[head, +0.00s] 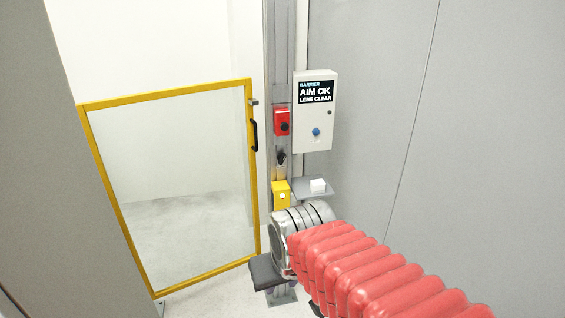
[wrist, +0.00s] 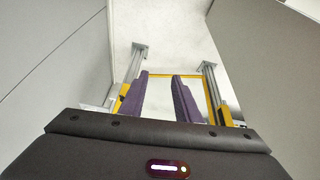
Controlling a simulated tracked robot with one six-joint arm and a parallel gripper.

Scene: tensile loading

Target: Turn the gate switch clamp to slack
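The yellow-framed gate (head: 253,175) with a clear panel and black handle stands at the left of a grey post (head: 270,60). On the post are a red box with a dark knob (head: 282,122), a small black fitting (head: 281,158) and a yellow box (head: 281,194). I cannot tell which one is the switch clamp, nor its setting. In the wrist view my gripper (wrist: 160,77) has two purple fingers, apart with nothing between them. The yellow frame (wrist: 162,74) shows beyond them. In the head view my silver and red-sleeved arm hides part of the lower post area.
A white box (head: 315,105) reading "AIM OK LENS CLEAR", with a blue button, is mounted right of the post. Below it a grey shelf (head: 327,194) holds a small white block (head: 317,185). Grey walls (head: 480,120) close the right side.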

